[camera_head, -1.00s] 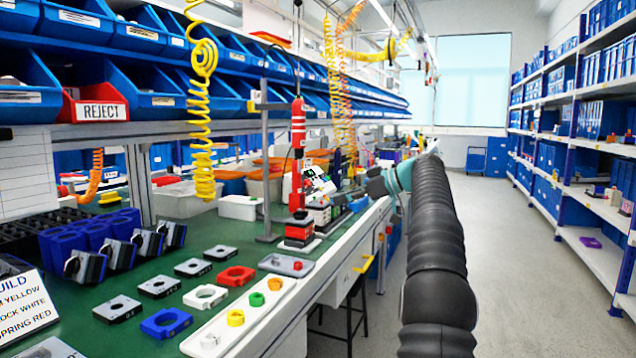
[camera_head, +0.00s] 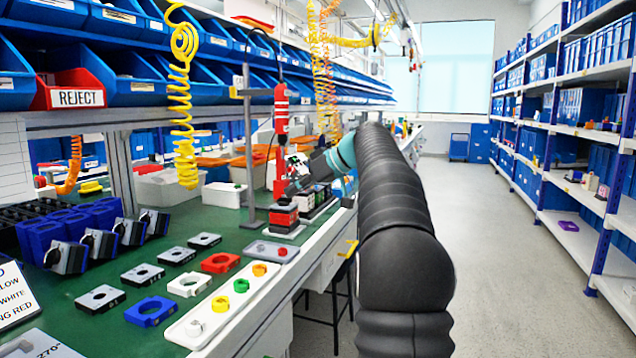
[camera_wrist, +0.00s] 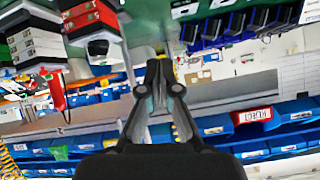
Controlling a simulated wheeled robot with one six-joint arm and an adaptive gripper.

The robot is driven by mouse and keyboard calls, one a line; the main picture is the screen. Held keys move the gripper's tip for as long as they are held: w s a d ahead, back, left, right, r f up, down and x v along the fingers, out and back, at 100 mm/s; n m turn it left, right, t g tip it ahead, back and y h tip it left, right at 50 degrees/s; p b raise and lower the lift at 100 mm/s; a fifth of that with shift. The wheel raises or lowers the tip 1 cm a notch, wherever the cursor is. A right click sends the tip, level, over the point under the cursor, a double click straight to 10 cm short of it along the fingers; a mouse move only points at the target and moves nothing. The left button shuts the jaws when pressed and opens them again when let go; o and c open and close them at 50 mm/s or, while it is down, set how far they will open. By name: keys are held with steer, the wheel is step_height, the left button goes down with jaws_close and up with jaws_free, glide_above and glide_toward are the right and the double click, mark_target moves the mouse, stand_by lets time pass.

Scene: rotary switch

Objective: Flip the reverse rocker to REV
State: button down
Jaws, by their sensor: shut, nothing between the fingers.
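The reverse rocker cannot be made out in either view. A red hanging screwdriver-like tool (camera_head: 281,112) is in the head view, above a red-and-black stack (camera_head: 284,217) on the bench. What looks like the same tool (camera_wrist: 57,92) appears in the wrist view, which looks upside down. My gripper (camera_wrist: 157,66) is shut and empty, its fingertips together in mid-picture and apart from the tool. In the head view my arm reaches forward to the bench, and the gripper end is beside the tool and too small to read in detail.
Blue bins and a red REJECT bin (camera_head: 67,91) line the rack above the bench. Yellow coiled hoses (camera_head: 180,95) hang down. A grey tray (camera_head: 271,251), a white tray (camera_head: 205,322) and loose plates lie on the green bench. The aisle (camera_head: 490,270) at right is clear.

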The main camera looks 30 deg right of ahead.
steer(key=s+a+f+m+g+h, duration=0.1)
steer(key=s+a+f, duration=0.1)
steer(key=s+a, duration=0.3)
steer(key=s+a+f+m+h, duration=0.1)
steer(key=s+a+f, duration=0.1)
steer(key=s+a, duration=0.3)
steer(key=s+a+f+m+g+h, duration=0.1)
steer(key=s+a+f, duration=0.1)
steer(key=s+a, duration=0.4)
steer(key=shift+a+f+g, duration=0.2)
steer(key=shift+a+g, duration=0.1)
steer(key=shift+a, duration=0.05)
steer(key=s+a+f+m+h, duration=0.1)
steer(key=s+a+f+h, duration=0.1)
steer(key=s+f, duration=0.6)
steer(key=s+a+f+m+h, duration=0.1)
steer(key=s+a+f, duration=0.1)
steer(key=s+f, duration=0.7)
steer(key=s, duration=0.5)
steer(key=shift+a+f+g+h, duration=0.15)
steer(key=shift+a+g+h, duration=0.15)
steer(key=shift+a+h, duration=0.1)
steer(key=shift+s, duration=0.1)
